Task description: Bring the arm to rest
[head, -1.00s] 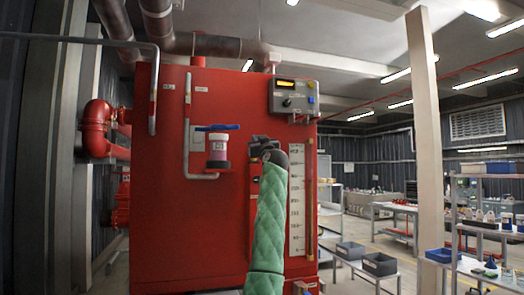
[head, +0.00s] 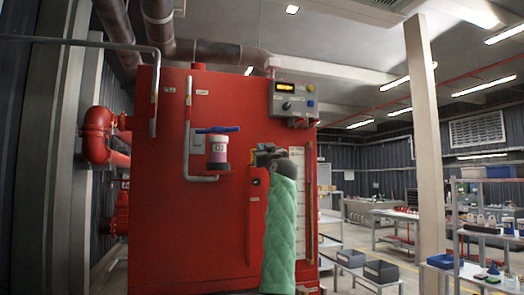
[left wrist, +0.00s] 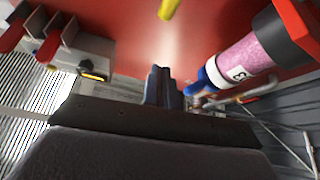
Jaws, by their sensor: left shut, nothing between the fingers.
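My left arm in its green sleeve rises from the bottom of the head view. My left gripper (head: 261,153) is in front of the red pump cabinet (head: 150,225), right of the pink cylinder. Its fingers (left wrist: 162,88) are together and empty in the left wrist view. The pink cylinder (head: 217,150) has a blue handle (head: 217,129) on top and a dark base. It also shows in the left wrist view (left wrist: 243,60), apart from the fingers. My right gripper is not in view.
A grey control box (head: 293,99) sits at the cabinet's upper right. A white scale (head: 297,220) is partly hidden by my arm. Red pipes (head: 98,135) are at the left. A pillar (head: 426,150), shelves (head: 483,220) and grey bins (head: 381,271) stand at the right.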

